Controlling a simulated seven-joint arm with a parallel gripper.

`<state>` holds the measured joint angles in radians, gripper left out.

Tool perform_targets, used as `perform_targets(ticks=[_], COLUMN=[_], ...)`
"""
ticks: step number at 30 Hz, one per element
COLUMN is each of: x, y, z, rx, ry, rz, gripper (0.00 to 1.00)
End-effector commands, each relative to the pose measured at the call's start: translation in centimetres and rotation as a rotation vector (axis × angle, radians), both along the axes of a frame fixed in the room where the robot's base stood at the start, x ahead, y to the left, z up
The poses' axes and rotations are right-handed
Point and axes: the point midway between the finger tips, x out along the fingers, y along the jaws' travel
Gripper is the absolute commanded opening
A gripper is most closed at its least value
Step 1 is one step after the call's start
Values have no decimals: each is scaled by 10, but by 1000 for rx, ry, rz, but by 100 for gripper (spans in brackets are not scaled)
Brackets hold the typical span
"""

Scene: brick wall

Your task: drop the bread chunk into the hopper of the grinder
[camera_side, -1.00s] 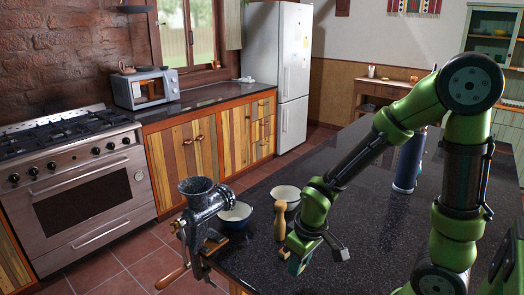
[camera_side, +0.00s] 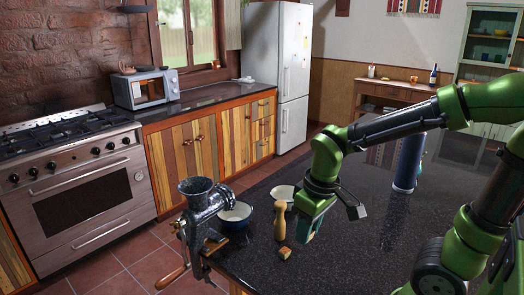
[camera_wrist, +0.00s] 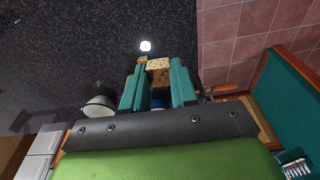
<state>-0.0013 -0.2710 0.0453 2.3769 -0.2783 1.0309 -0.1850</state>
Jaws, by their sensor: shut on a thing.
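The bread chunk (camera_wrist: 158,68), tan with a speckled face, is between the tips of my gripper's two teal fingers in the wrist view. In the side view a small brown-and-tan chunk (camera_side: 285,254) shows just below and left of my gripper (camera_side: 303,240); its contact with the fingers is unclear there. My gripper (camera_wrist: 158,75) is shut on the bread chunk. The dark speckled grinder (camera_side: 203,205) stands at the counter's edge, left of my gripper. Its hopper (camera_side: 195,186) opens upward; its inside is hidden. The grinder's wooden handle hangs at the lower left.
A wooden pestle-like piece (camera_side: 280,221) stands upright between the grinder and my gripper. A dark blue cylinder (camera_side: 408,162) stands farther right. The dark counter (camera_side: 345,265) is clear at the front.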

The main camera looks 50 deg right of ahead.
Motion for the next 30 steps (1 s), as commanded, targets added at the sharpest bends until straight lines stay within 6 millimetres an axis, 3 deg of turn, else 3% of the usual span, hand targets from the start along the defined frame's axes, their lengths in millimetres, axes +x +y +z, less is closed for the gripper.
perform_targets(ticks=[1,6,14,23,30], x=[2,2,1,68,147], y=[0,0,0,3,10], z=[25,89,162,191,205], rx=[0,-1,0,6,9], ry=[-15,-10,-4,11,18], rz=[-1,1,0,4,1], gripper=[0,0,0,0,0])
